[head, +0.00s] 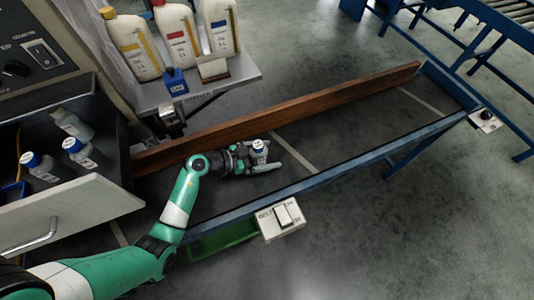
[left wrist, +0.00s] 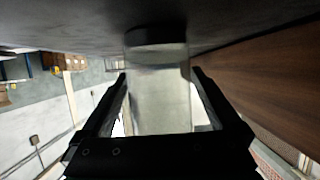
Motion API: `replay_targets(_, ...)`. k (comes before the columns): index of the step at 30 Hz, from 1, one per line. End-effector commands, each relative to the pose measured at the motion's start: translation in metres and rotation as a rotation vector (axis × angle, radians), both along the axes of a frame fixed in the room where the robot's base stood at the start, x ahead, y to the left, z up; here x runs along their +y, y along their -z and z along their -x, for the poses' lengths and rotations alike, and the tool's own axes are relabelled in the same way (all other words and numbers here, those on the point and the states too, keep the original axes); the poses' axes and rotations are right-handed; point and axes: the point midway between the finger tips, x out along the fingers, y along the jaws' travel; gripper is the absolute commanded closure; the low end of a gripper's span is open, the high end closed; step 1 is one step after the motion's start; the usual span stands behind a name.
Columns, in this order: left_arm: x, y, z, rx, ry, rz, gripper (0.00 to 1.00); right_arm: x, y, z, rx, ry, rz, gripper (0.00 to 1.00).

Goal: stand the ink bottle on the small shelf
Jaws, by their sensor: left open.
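A small pale bottle (head: 259,152) with a printed label stands on the dark conveyor belt (head: 325,140), close to the wooden rail. My left gripper (head: 262,158) is low over the belt, with its open fingers around this bottle. In the left wrist view the pale bottle (left wrist: 160,95) is between the two fingers, with narrow gaps on both sides. I cannot read which bottle is marked ink. My right gripper is not in view.
Several large jugs (head: 180,40) stand on the shelf, beside a small pale block (head: 213,70). The open drawer (head: 75,210) at left holds several small bottles (head: 78,150). A wooden rail (head: 290,110) runs along the belt. A switch box (head: 280,220) hangs at its near edge.

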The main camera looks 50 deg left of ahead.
Motion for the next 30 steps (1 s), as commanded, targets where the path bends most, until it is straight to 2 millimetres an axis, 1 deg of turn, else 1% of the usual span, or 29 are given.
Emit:
replay_targets(2, 0.004, -0.007, 0.008, 0.001, -0.004, 0.000, 0.03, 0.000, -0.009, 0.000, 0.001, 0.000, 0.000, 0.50)
replay_targets(6, 0.013, -0.020, 0.031, 0.002, -0.006, 0.001, 0.03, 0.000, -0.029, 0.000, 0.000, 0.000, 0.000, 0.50)
replay_targets(9, 0.018, -0.027, 0.048, 0.002, -0.005, 0.002, 0.03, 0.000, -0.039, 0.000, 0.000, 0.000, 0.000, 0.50)
replay_targets(12, 0.022, -0.030, 0.060, 0.000, -0.004, 0.001, 0.03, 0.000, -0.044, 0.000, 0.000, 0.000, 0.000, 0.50)
replay_targets(14, 0.023, -0.030, 0.064, 0.000, -0.003, 0.001, 0.03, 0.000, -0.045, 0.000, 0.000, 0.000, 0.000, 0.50)
replay_targets(26, 0.023, -0.030, 0.065, -0.004, 0.000, -0.001, 0.03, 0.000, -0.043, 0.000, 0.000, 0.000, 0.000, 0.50)
replay_targets(28, 0.024, -0.037, 0.060, -0.031, 0.001, -0.012, 0.03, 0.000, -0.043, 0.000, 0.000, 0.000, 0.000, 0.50)
replay_targets(29, 0.025, -0.045, 0.056, -0.056, 0.001, -0.021, 0.03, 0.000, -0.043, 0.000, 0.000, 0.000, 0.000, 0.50)
replay_targets(30, 0.027, -0.059, 0.048, -0.106, 0.000, -0.041, 0.03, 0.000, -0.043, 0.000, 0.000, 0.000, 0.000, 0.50)
